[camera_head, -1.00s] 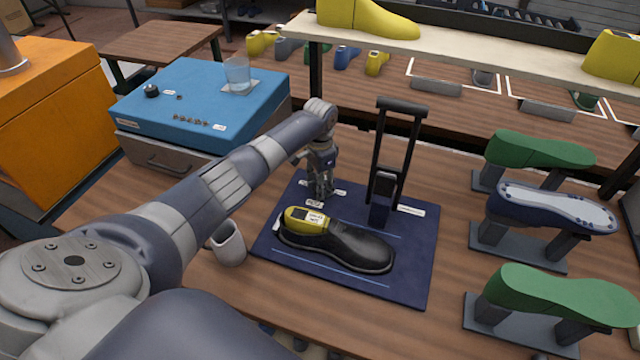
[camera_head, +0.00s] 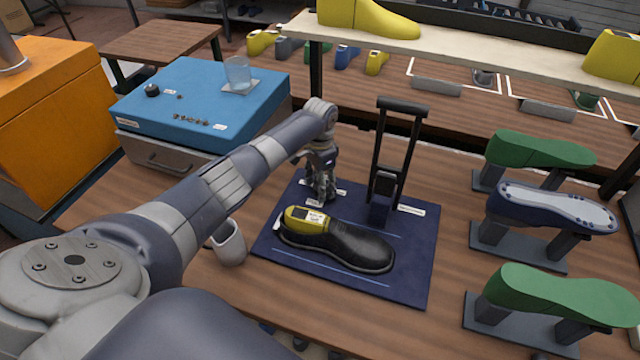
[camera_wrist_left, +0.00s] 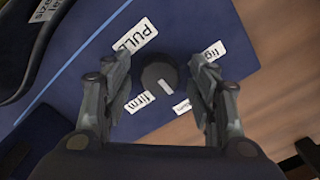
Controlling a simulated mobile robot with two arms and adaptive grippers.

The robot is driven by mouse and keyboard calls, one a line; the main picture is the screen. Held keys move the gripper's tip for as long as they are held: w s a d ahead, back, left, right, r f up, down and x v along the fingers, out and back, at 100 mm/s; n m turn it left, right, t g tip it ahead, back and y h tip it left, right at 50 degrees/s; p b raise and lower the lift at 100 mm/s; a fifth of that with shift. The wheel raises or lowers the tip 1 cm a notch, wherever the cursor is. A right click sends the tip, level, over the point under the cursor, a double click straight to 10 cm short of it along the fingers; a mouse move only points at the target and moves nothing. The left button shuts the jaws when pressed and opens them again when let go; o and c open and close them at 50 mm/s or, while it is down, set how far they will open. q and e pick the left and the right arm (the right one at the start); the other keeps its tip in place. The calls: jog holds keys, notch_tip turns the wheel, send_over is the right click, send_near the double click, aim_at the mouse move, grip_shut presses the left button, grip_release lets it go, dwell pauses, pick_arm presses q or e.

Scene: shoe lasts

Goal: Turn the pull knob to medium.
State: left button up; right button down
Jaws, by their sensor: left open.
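The dark round pull knob (camera_wrist_left: 159,76) sits on the blue mat (camera_head: 420,270). A pale pointer line is on its top, angled toward the lower right in the left wrist view. White labels lie around it: "PULL" (camera_wrist_left: 136,37), "firm" (camera_wrist_left: 140,101), "light" (camera_wrist_left: 214,51) and a smaller, partly hidden label (camera_wrist_left: 182,106) between the last two. My left gripper (camera_head: 322,196) is over the mat's far left part. In the left wrist view its open fingers (camera_wrist_left: 161,77) stand on either side of the knob, with gaps showing. My right gripper is not in view.
A black shoe (camera_head: 350,248) with a yellow last (camera_head: 306,218) lies on the mat near my gripper. A black upright frame (camera_head: 375,150) stands to the right. A white cup (camera_head: 229,243) is beside the mat under my left arm. Shoe lasts on stands fill the right.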

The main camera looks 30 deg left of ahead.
pick_arm(q)
notch_tip(320, 180, up, 12)
dwell(0.5)
dwell(0.3)
